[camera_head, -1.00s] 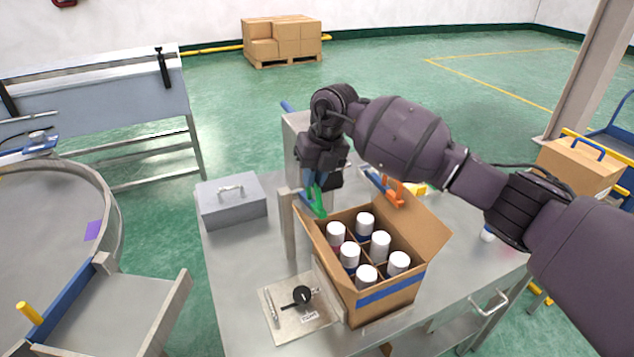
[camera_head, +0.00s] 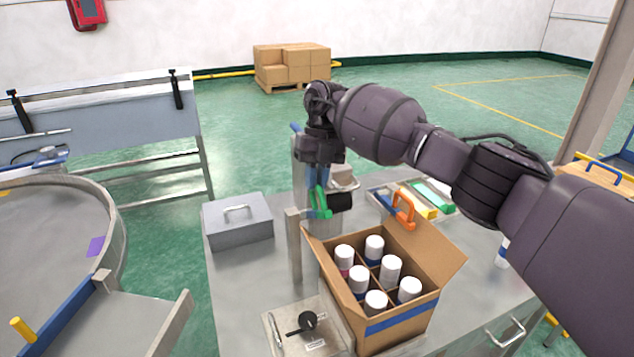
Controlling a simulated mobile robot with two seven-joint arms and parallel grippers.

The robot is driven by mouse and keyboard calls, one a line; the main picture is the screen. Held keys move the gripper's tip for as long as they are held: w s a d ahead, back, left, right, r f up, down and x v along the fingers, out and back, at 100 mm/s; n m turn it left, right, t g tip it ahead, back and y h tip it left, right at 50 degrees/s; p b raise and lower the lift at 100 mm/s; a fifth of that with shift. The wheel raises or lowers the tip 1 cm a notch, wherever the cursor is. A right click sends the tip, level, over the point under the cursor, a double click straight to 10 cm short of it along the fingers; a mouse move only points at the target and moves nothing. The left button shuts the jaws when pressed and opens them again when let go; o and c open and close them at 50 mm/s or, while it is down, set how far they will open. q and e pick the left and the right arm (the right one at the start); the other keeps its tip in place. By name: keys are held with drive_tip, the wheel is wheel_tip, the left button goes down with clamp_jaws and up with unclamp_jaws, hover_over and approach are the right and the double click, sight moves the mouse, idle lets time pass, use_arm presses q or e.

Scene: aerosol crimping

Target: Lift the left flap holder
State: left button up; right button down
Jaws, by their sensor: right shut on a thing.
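The green flap holder (camera_head: 320,203) is at the upper left of the open cardboard box (camera_head: 393,318), above the left flap (camera_head: 335,268) and seemingly clear of it. My right gripper (camera_head: 318,180) points down from above and is shut on the green holder; its fingertips are partly hidden. An orange flap holder (camera_head: 404,208) sits on the back flap of the box. White-capped cans (camera_head: 374,248) stand in the box's compartments. My left gripper is out of view.
A metal post (camera_head: 294,247) stands close left of the holder. A grey lidded box (camera_head: 238,222) is further left on the steel table. A tray of coloured tools (camera_head: 430,197) lies behind the box.

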drive_tip(key=shift+w+r, duration=0.1)
drive_tip(key=c, duration=1.1)
unclamp_jaws()
drive_tip(key=shift+c, duration=0.2)
drive_tip(key=b+v, duration=0.1)
drive_tip(key=v, duration=0.9)
drive_tip(key=shift+r+b, duration=0.3)
drive_tip(key=shift+d, duration=0.1)
